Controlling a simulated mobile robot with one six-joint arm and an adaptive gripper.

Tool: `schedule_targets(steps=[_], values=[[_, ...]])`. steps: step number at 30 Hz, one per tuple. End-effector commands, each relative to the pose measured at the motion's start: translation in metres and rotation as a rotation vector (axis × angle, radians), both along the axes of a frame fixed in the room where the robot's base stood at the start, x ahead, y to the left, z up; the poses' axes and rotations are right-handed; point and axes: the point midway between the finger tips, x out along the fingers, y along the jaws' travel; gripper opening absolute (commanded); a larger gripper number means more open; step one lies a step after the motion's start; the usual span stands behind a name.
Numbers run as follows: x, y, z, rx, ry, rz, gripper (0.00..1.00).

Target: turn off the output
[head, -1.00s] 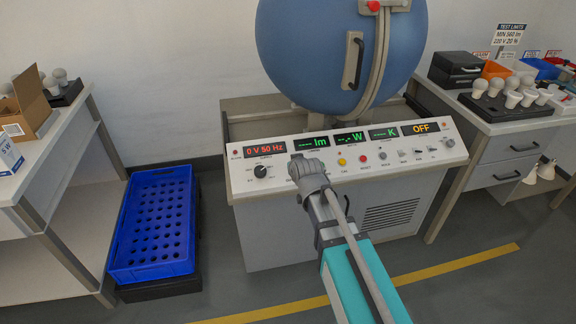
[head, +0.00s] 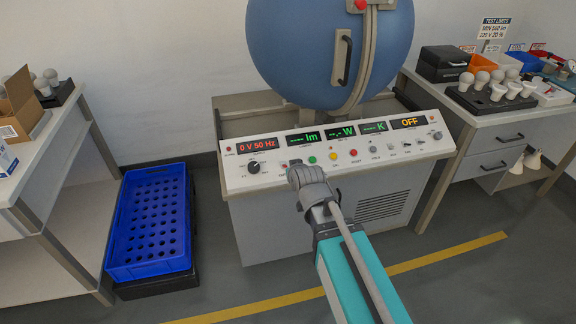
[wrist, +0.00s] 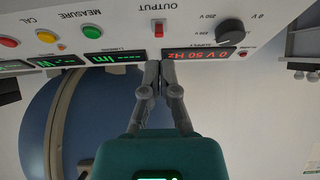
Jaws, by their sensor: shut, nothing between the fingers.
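The grey control panel (head: 400,160) slopes across the front of the bench. Its source display (head: 258,145) reads "0 V 50 Hz", and the right display (head: 408,123) reads "OFF" in amber.
A black voltage knob (head: 254,168) is left of my gripper. Green (head: 313,160), yellow (head: 333,156) and red (head: 353,153) buttons are to its right. A blue sphere (head: 300,50) stands behind.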

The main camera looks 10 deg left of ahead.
Motion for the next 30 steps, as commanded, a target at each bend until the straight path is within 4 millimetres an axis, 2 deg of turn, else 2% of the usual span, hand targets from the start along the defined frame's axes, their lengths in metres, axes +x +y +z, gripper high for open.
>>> schedule_targets(steps=[3, 9, 30], values=[[-0.01, -0.006, 0.004, 0.0, 0.0, 0.0, 0.0], [-0.016, -0.01, 0.006, 0.0, 0.0, 0.0, 0.0], [-0.017, -0.015, 0.004, -0.004, 0.012, -0.008, 0.0]])
